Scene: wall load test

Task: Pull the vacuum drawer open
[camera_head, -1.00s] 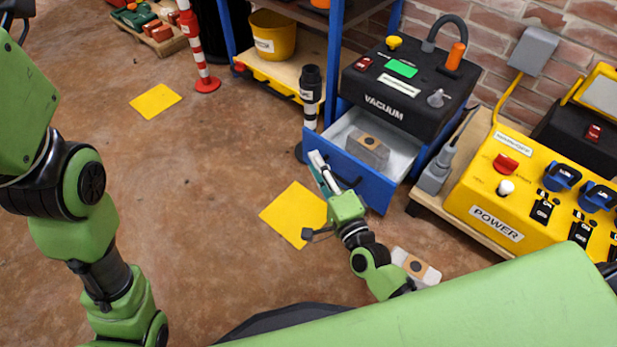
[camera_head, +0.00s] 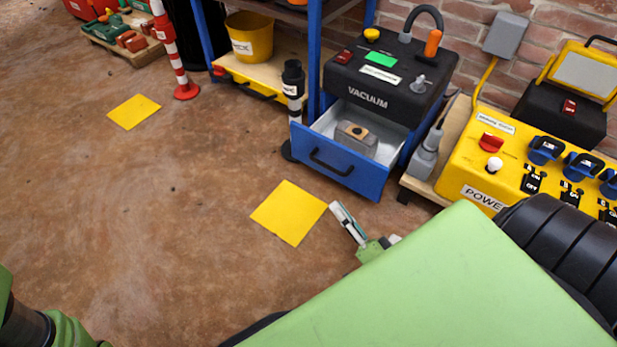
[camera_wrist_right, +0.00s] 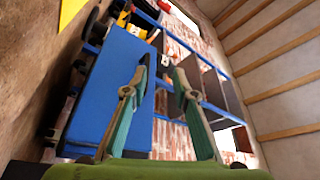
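The black vacuum unit (camera_head: 390,88) stands on a blue cabinet against the brick wall. Its blue drawer (camera_head: 345,165) below is pulled out and shows a pale interior. A grey-beige block with a round mark (camera_head: 356,137) lies inside. The black handle (camera_head: 331,161) on the drawer front is free of any gripper. My right gripper (camera_head: 340,212) is in front of and below the drawer, apart from it. In the right wrist view its two fingers (camera_wrist_right: 160,82) are spread with nothing held, and a blue panel (camera_wrist_right: 108,88), likely the drawer front, lies beyond. My left gripper is out of view.
A yellow power box (camera_head: 490,165) stands on a pallet right of the drawer. A dark post (camera_head: 293,85) stands by the drawer's left side. A yellow floor square (camera_head: 289,212) lies in front. The floor to the left is mostly clear.

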